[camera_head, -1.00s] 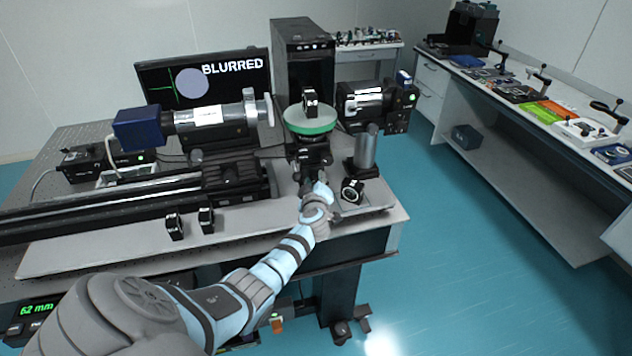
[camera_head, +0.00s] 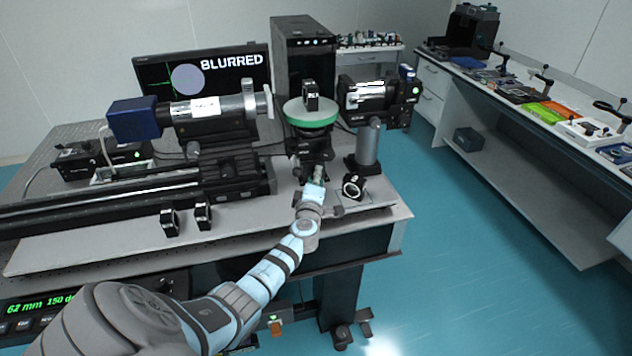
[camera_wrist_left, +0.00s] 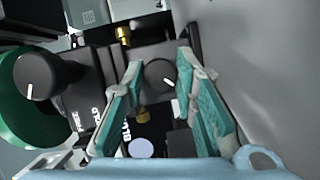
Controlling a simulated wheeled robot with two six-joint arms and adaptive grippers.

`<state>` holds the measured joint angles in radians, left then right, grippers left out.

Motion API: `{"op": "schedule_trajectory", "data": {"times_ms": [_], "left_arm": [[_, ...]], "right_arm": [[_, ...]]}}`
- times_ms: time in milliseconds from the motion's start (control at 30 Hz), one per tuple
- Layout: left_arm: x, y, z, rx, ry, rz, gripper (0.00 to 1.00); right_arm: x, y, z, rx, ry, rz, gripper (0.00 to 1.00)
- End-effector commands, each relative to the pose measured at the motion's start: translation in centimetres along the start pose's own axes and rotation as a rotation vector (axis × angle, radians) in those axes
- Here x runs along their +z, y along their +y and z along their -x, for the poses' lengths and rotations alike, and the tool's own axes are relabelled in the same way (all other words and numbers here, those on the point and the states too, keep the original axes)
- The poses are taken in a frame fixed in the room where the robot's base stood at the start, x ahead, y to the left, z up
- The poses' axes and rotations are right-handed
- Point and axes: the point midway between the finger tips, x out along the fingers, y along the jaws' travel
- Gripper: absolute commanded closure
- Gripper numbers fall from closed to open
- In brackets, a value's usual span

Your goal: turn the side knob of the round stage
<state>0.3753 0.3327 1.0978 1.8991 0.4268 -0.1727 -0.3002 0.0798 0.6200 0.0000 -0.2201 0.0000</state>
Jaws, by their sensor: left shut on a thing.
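The round stage with a green rim (camera_head: 311,118) stands on a black mount at the right part of the optical table and carries a small black optic (camera_head: 311,94). The green rim also shows at the left of the left wrist view (camera_wrist_left: 18,122). The side knob (camera_wrist_left: 160,74), black with a white line, is between the fingertips of my left gripper (camera_wrist_left: 163,68), which is shut on it. In the head view my left gripper (camera_head: 314,184) is at the front of the stage's mount, and the knob is hidden there. My right gripper is not in view.
A monitor (camera_head: 215,75) reads "BLURRED" beside a grey disc. A metal post (camera_head: 367,147) and a small round mount (camera_head: 353,187) stand right of the gripper. Two small black optics (camera_head: 203,215) stand left. Another large black knob (camera_wrist_left: 45,85) is near the gripper.

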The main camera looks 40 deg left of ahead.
Motion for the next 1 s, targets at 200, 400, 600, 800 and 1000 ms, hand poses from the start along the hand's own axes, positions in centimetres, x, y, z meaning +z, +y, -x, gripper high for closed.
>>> {"op": "schedule_trajectory", "data": {"times_ms": [200, 400, 600, 800, 1000], "left_arm": [[0.0, -0.1, 0.1, 0.003, 0.000, 0.015, 1.00], [0.0, -0.1, 0.1, 0.003, 0.000, 0.015, 1.00], [0.0, -0.1, 0.1, 0.003, 0.000, 0.014, 0.66], [0.0, -0.1, 0.1, 0.004, 0.000, 0.014, 0.66], [0.1, -0.1, 2.6, 0.006, -0.002, 0.014, 0.66]], "right_arm": [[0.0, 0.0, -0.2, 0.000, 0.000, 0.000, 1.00], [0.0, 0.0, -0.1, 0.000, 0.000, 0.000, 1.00], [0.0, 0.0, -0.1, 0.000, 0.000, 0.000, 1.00], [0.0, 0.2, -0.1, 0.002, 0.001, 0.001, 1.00], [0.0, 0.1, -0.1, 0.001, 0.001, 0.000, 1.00]]}}
